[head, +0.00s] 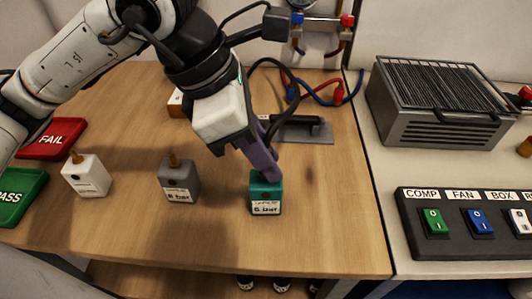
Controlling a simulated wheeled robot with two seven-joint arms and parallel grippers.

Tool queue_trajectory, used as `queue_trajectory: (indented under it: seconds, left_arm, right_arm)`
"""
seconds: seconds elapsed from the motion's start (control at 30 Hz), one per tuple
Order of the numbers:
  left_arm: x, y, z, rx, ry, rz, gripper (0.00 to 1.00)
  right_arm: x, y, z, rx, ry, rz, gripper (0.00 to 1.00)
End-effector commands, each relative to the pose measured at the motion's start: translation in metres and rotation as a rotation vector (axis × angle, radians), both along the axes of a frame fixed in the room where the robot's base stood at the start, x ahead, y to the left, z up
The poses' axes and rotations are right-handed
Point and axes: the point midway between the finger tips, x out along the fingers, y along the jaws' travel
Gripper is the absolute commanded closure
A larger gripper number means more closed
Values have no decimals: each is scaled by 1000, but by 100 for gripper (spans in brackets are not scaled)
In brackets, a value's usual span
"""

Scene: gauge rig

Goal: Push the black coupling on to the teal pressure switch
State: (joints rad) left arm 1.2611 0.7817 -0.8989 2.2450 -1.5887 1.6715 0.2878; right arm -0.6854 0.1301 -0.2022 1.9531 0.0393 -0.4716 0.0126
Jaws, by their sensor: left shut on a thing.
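The teal pressure switch (265,194) stands upright on the wooden table near the front, a white label on its face. My left gripper (271,175) reaches down from the upper left with its purple fingers right over the switch top. It is shut, and a black hose loops down to the fingers. The black coupling is hidden between the fingers. I cannot tell whether it touches or sits on the switch's fitting, which is also hidden. My right gripper is not in view.
A grey switch (179,181) and a white switch (86,176) with brass fittings stand left. Red FAIL (52,138) and green PASS (20,196) trays lie at the far left. A black-handled item (305,128) lies behind. A button panel (470,226) is right.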

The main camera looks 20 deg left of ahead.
Motion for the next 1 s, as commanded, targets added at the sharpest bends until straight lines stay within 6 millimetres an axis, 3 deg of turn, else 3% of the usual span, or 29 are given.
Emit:
queue_trajectory:
  seconds: [0.7, 0.73, 0.77, 1.0]
  left_arm:
    - [0, 0, -1, 0, 1, 0, 100]
    - [0, 0, -1, 0, 1, 0, 77]
    - [0, 0, -1, 0, 1, 0, 72]
    - [0, 0, 0, 0, 0, 0, 68]
  right_arm:
    - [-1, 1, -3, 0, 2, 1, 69]
    - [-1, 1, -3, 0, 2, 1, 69]
    - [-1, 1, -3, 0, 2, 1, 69]
    - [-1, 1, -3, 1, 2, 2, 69]
